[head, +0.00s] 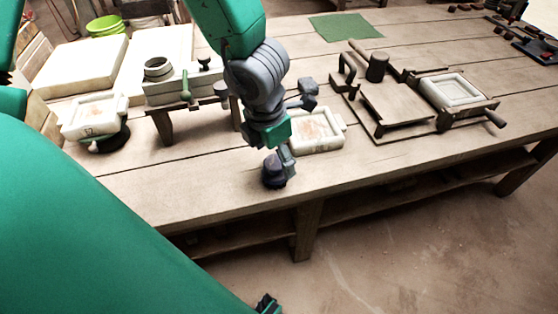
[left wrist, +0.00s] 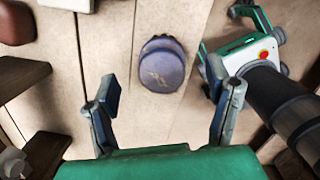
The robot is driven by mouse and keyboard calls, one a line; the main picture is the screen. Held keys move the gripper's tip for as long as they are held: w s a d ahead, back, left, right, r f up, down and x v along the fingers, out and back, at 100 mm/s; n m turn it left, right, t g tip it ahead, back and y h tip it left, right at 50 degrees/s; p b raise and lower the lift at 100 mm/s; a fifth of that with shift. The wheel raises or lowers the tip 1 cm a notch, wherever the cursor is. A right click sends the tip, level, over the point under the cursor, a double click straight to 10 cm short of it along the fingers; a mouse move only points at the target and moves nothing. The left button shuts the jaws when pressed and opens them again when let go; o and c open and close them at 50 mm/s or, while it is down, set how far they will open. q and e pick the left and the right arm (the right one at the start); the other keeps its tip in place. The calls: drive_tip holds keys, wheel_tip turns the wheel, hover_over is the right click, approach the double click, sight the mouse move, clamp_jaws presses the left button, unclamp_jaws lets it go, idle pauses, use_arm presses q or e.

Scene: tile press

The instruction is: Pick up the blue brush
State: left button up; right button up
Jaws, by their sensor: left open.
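The blue brush (left wrist: 162,68) shows in the left wrist view as a rounded, purple-blue shape on the wooden table, ahead of and between the spread fingers. In the head view it appears as a dark blue lump (head: 273,172) near the table's front edge. My left gripper (head: 290,130) is over the table close beside it. In the left wrist view its two fingers (left wrist: 167,92) stand wide apart with nothing between them; the brush lies beyond the tips. A green and white part with a red button (left wrist: 243,52) at right seems mine; its jaw state is unclear.
A white tile mould (head: 315,130) lies just behind the gripper. A wooden press frame (head: 400,115) is to the right and a small bench (head: 165,115) to the left. The table's front edge (head: 230,222) is close to the brush. Bare boards lie left of it.

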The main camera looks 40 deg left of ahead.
sight(274, 161)
use_arm(q)
drive_tip(key=f+b, duration=0.2)
drive_tip(key=f, duration=0.1)
drive_tip(key=f+b, duration=0.1)
drive_tip(key=f, duration=0.1)
drive_tip(key=shift+w+a+f, duration=0.1)
drive_tip(key=shift+w+a, duration=0.05)
drive_tip(key=shift+a, duration=0.15)
drive_tip(key=shift+d, duration=0.25)
drive_tip(key=shift+d+r, duration=0.2)
drive_tip(key=shift+d, duration=0.4)
drive_tip(key=c, duration=1.3)
drive_tip(key=shift+a+f, duration=0.1)
drive_tip(key=shift+a, duration=0.55)
drive_tip(key=shift+d+r+p, duration=0.15)
drive_tip(key=shift+r+p, duration=0.25)
drive_tip(key=shift+r, duration=0.15)
drive_tip(key=shift+r+p, duration=4.7)
drive_tip(key=shift+r, duration=3.8)
use_arm(e)
wheel_tip(274, 161, up, 7)
drive_tip(key=shift+a, duration=0.35)
